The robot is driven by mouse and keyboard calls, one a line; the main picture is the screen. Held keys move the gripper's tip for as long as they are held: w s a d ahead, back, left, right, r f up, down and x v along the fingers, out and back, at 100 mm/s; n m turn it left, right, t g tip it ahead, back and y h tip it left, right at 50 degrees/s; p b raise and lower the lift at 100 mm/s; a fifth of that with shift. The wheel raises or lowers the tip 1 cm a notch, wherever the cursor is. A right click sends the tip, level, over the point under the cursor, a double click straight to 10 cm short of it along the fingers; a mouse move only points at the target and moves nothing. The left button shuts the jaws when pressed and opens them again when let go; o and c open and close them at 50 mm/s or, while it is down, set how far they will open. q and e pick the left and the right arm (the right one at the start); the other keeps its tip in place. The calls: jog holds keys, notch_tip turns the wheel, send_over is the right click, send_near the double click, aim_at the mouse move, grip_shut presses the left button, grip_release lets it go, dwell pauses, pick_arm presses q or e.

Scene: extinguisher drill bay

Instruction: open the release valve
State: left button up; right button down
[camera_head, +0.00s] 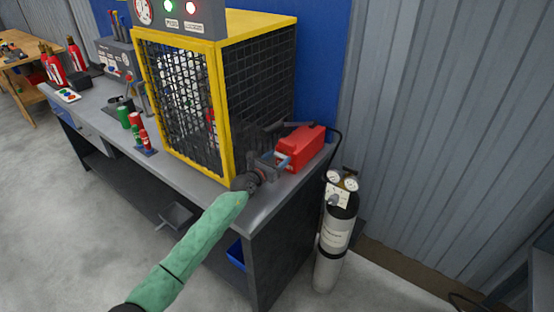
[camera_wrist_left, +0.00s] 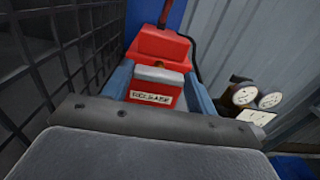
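The red release unit (camera_head: 306,145) sits at the right end of the grey bench, beside the yellow-framed cage. In the left wrist view, the red unit (camera_wrist_left: 160,47) carries a grey-topped red block (camera_wrist_left: 155,95) labelled "RELEASE" on its near face. My left gripper (camera_head: 282,160) reaches in from the front at the bench's right end. In the left wrist view, the blue fingers of my left gripper (camera_wrist_left: 158,88) stand apart, one on each side of the labelled block. I see no clear grip on it; contact is hard to tell. My right gripper is not in view.
The mesh cage (camera_head: 215,90) stands close on the left of my left gripper. A grey cylinder with gauges (camera_head: 335,235) stands on the floor at the bench's right end. Small red and green canisters (camera_head: 135,125) stand on the bench left of the cage. A corrugated wall is behind.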

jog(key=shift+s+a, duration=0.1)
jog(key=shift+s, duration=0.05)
pick_arm(q)
jog(key=shift+n+p, duration=0.3)
jog(key=shift+n, duration=0.5)
jog(key=shift+r+n+p, duration=0.1)
jog(key=shift+n+p, duration=0.2)
jog(key=shift+p, duration=0.1)
jog(key=shift+w+a+n+p, duration=0.15)
jog(key=shift+n+p, duration=1.6)
jog(key=shift+n, duration=0.95)
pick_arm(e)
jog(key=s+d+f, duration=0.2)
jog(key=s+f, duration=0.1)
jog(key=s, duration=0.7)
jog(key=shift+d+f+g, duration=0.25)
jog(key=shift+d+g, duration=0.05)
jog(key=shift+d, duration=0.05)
pick_arm(q)
jog(key=o, duration=1)
